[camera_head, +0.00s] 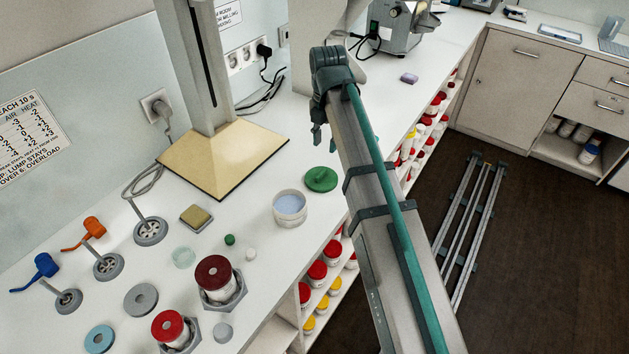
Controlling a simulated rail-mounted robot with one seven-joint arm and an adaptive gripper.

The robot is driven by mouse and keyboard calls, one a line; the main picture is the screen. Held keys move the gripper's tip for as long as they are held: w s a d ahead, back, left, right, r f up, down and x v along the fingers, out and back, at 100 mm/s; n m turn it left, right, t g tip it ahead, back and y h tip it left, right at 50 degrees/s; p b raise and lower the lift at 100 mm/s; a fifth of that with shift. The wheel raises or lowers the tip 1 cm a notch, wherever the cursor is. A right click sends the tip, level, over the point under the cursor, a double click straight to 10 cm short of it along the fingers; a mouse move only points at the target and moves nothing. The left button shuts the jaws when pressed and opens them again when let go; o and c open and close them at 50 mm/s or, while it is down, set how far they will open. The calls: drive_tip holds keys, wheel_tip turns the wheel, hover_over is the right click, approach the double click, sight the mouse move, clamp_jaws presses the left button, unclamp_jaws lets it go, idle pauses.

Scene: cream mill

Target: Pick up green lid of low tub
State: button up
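The green lid (320,179) is round with a raised part on top. It lies flat on the white counter near its front edge. A low white tub (290,210) stands open to the lower left of the lid, with pale blue contents showing. The two are apart. My gripper (319,137) hangs fingers down at the end of my arm, above and behind the lid in the picture, apart from it. The fingers are small and partly hidden by my arm, so their opening is unclear. No held object shows.
A column on a beige base plate (222,155) stands left of the lid. A yellow-topped sponge (195,217), a small green cap (230,240) and red-lidded jars (214,277) are nearer the front. Bare counter surrounds the lid.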

hover_over(324, 170)
wheel_tip(324, 170, down, 5)
drive_tip(key=shift+d+r+p, duration=0.1)
drive_tip(key=shift+d+p, duration=0.05)
drive_tip(key=shift+p, duration=0.3)
drive_tip(key=shift+f+p, duration=1)
drive_tip(key=shift+f, duration=1.7)
clamp_jaws()
